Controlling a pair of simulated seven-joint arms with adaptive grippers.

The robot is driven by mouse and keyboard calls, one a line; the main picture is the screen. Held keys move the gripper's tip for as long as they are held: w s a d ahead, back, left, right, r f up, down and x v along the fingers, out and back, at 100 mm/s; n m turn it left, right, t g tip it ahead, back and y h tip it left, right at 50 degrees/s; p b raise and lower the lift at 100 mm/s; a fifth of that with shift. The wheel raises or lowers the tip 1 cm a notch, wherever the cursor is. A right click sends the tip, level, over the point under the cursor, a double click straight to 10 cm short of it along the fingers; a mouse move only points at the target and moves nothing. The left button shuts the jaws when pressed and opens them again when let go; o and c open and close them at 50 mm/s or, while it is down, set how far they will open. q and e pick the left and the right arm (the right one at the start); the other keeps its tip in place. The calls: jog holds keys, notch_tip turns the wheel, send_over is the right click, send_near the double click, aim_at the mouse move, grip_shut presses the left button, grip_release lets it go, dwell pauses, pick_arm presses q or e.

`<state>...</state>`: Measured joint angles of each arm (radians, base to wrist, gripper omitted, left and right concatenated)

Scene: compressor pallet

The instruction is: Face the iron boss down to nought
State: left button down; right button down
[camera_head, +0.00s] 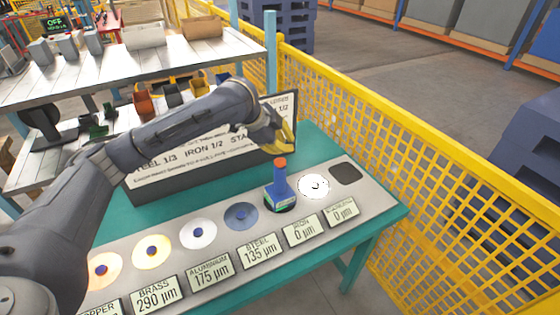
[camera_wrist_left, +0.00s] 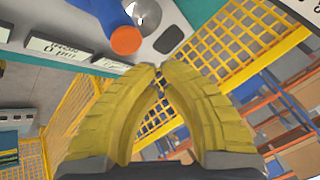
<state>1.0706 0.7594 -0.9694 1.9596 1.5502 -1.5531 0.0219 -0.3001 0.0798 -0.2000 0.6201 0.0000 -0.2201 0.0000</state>
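The iron boss is hidden under a blue facing tool (camera_head: 281,186) with an orange top, which stands upright over the iron place. The iron label (camera_head: 303,229) in front of it reads 0 µm. My left gripper (camera_head: 288,146) has yellow fingers and hangs behind and above the tool, apart from it. In the left wrist view its fingertips (camera_wrist_left: 160,68) almost meet, with nothing held between them. The tool's orange top (camera_wrist_left: 126,40) shows beyond the fingers there. My right gripper is out of view.
A row of bosses runs left of the tool: steel (camera_head: 241,216), aluminium (camera_head: 198,233), brass (camera_head: 152,250) and copper (camera_head: 103,270). A white disc (camera_head: 314,186) and a dark pad (camera_head: 345,173) lie to the right. A sign board (camera_head: 165,180) stands behind. Yellow mesh fence (camera_head: 430,150) borders the bench.

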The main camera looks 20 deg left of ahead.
pick_arm(q)
jog(key=shift+r, duration=1.6)
